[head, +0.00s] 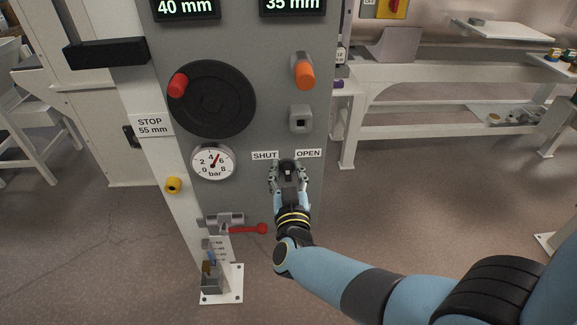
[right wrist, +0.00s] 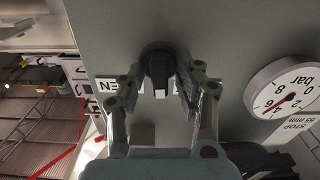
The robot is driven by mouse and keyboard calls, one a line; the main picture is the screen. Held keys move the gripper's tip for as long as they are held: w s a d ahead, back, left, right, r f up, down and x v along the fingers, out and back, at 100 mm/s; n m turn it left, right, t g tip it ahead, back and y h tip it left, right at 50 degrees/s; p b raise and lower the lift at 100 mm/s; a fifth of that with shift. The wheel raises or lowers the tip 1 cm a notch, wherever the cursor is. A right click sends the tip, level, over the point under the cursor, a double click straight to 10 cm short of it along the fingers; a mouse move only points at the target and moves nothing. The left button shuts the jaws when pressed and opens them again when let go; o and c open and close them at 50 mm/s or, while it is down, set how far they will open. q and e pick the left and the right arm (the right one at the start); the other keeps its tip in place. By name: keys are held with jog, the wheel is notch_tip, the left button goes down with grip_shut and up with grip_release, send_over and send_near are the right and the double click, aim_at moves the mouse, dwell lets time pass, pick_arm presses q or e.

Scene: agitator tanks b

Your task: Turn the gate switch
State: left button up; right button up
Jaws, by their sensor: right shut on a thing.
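The gate switch (head: 287,163) is a small black knob on the grey panel (head: 262,110), between the labels SHUT (head: 264,155) and OPEN (head: 309,153). My right gripper (head: 288,172) is at the switch with a finger on either side, shut on it. In the right wrist view the black knob (right wrist: 158,64) stands between the fingers of my right gripper (right wrist: 158,80), its white mark visible, and the OPEN label is partly hidden. Which label the switch points to I cannot tell. My left gripper is not in view.
Above the switch are a grey square socket (head: 300,119), an orange-tipped lever (head: 304,73) and a black handwheel (head: 211,99) with a red knob. A pressure gauge (head: 213,162) is to the left, a red-handled valve (head: 250,229) below. Open floor lies right of the panel.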

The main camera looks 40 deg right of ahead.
jog(key=n, duration=0.2)
jog(key=n+p, duration=0.1)
jog(key=n, duration=0.1)
jog(key=shift+w+a+r+n, duration=0.1)
jog(key=shift+w+n, duration=0.05)
jog(key=shift+n, duration=0.15)
jog(key=shift+n+p, duration=0.45)
jog(key=shift+n, duration=1.15)
jog(key=o, duration=0.8)
jog(key=shift+f, duration=0.2)
jog(key=shift+c, duration=0.2)
jog(key=shift+s+a, duration=0.2)
jog(key=v, duration=0.7)
